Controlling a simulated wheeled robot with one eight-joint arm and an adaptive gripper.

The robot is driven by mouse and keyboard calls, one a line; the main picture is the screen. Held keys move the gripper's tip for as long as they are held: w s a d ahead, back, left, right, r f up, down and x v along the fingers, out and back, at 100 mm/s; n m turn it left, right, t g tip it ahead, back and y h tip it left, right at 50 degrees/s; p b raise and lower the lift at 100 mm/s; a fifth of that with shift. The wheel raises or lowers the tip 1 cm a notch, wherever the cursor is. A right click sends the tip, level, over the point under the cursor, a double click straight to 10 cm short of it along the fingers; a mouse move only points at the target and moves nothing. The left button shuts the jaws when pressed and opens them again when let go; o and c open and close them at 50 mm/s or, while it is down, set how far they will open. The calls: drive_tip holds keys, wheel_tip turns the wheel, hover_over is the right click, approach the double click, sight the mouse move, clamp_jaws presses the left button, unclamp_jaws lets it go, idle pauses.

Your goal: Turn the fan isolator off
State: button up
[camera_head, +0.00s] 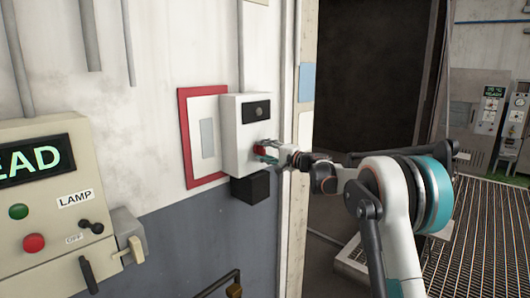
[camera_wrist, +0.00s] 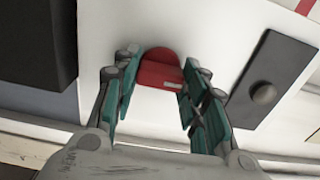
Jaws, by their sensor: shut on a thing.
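A white box (camera_head: 236,158) on the wall carries a black plate with a round knob (camera_head: 257,111) near its top. A red handle (camera_head: 260,149) stands out from its right-facing side. My gripper (camera_head: 264,153) reaches it from the right and is shut on it. In the wrist view the red handle (camera_wrist: 160,70), with a small pale mark, lies between the teal fingers of my gripper (camera_wrist: 158,88). The fingers hide part of the handle in the head view. The black plate and knob (camera_wrist: 264,93) also show in the wrist view. I cannot read any label on the box.
A red-framed panel (camera_head: 184,150) is on the wall behind the white box, and a black block (camera_head: 250,188) sits under it. A beige control panel (camera_head: 52,200) with buttons and a LAMP label is at left. A dark doorway (camera_head: 370,75) opens at right.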

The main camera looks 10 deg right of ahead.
drive_tip(key=o, duration=1.1)
drive_tip(key=shift+c, duration=0.2)
drive_tip(key=shift+s+d, duration=0.1)
drive_tip(key=v, duration=1.1)
drive_tip(key=shift+s+d, duration=0.2)
drive_tip(key=shift+s, duration=0.1)
drive_tip(key=shift+a, duration=0.1)
